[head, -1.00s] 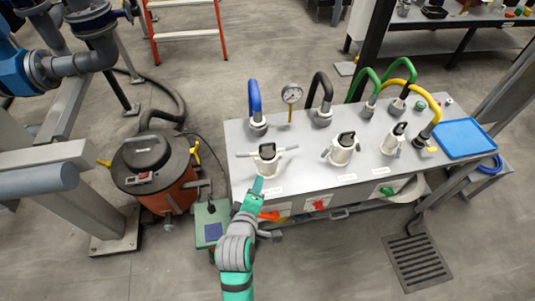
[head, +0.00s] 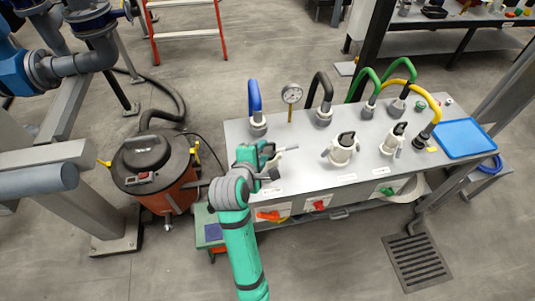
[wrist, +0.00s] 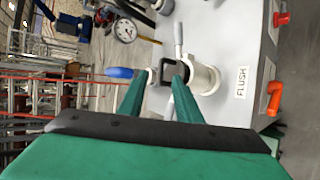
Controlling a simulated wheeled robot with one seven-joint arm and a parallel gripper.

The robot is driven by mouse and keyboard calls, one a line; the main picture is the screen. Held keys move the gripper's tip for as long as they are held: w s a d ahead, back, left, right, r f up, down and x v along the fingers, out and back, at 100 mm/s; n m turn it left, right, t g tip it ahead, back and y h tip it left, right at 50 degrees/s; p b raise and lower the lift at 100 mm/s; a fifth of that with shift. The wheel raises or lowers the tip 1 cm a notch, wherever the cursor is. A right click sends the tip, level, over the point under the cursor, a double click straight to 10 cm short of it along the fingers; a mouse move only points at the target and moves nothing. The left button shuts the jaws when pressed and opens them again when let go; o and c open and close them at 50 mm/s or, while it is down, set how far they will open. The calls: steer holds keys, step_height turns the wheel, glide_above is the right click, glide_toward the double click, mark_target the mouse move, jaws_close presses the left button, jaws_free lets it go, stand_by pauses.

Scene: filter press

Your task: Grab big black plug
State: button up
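A black plug with a loop handle (wrist: 168,72) sits in the left white clamp fitting (wrist: 206,80), beside the FLUSH label in the wrist view. My gripper (wrist: 163,68) is open, with its two green fingertips apart around the handle; whether either touches it I cannot tell. In the head view my gripper (head: 262,155) covers most of this plug and fitting.
A blue hose (head: 254,96), a pressure gauge (head: 291,94) and a black hose (head: 322,95) rise behind the plugs. Green and yellow hoses and a blue tray (head: 463,138) are at the right. An orange vacuum drum (head: 168,195) stands left of the bench (head: 300,160).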

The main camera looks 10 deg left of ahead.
glide_above(268, 152)
steer(key=s, duration=0.2)
steer(key=shift+w+a+f, duration=0.1)
steer(key=shift+a+f, duration=0.05)
steer(key=shift+f, duration=0.65)
steer(key=shift+w+a+f, duration=0.1)
steer(key=shift+a+f, duration=0.05)
steer(key=shift+f, duration=0.6)
jaws_close()
